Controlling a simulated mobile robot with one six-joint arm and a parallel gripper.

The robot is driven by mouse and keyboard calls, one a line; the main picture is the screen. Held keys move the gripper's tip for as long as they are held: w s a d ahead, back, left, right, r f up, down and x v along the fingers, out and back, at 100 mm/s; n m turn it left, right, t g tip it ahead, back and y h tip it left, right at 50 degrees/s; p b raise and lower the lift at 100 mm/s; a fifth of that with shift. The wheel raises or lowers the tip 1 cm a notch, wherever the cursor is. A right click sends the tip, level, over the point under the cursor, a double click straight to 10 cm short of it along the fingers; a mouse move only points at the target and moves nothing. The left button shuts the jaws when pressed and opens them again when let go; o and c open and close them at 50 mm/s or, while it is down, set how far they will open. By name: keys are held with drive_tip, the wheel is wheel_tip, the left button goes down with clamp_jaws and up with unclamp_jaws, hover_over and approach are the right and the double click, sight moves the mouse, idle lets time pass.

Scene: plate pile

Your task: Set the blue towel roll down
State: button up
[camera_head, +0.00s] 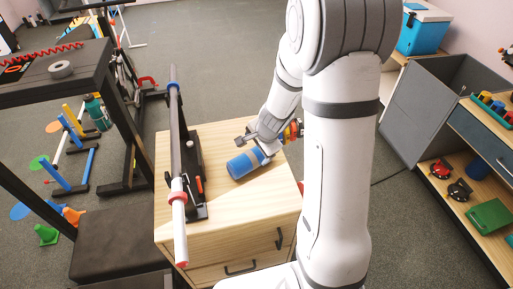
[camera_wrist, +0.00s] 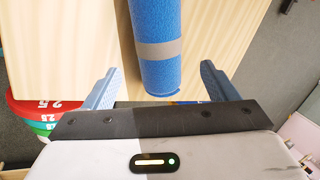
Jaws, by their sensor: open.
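The blue towel roll (camera_head: 243,164) lies on its side on the light wooden cabinet top (camera_head: 225,205). A grey-brown band wraps it in the wrist view (camera_wrist: 160,50). My gripper (camera_head: 256,147) is low over the cabinet top at the roll's right end. In the wrist view my gripper (camera_wrist: 159,75) is open. Its two fingers stand on either side of the roll's near end, with a gap on each side. Nothing is held. A shadow runs along the roll's left side in the wrist view.
A long bar (camera_head: 176,150) on a dark stand lies along the cabinet's left side. Coloured weight plates (camera_head: 293,131) are right behind my gripper; they also show in the wrist view (camera_wrist: 35,115). A grey bin (camera_head: 425,110) stands to the right. The cabinet top's front is clear.

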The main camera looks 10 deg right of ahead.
drive_tip(key=s+a+r+n+g+p, duration=0.1)
drive_tip(key=s+a+r+n, duration=0.2)
drive_tip(key=s+r+n, duration=0.8)
drive_tip(key=s+d+r+n+g+h, duration=0.1)
drive_tip(key=s+d+r+n, duration=0.1)
drive_tip(key=s+r, duration=0.5)
drive_tip(key=s, duration=0.3)
drive_tip(key=shift+d+r+h, duration=0.3)
drive_tip(key=shift+d+r, duration=0.1)
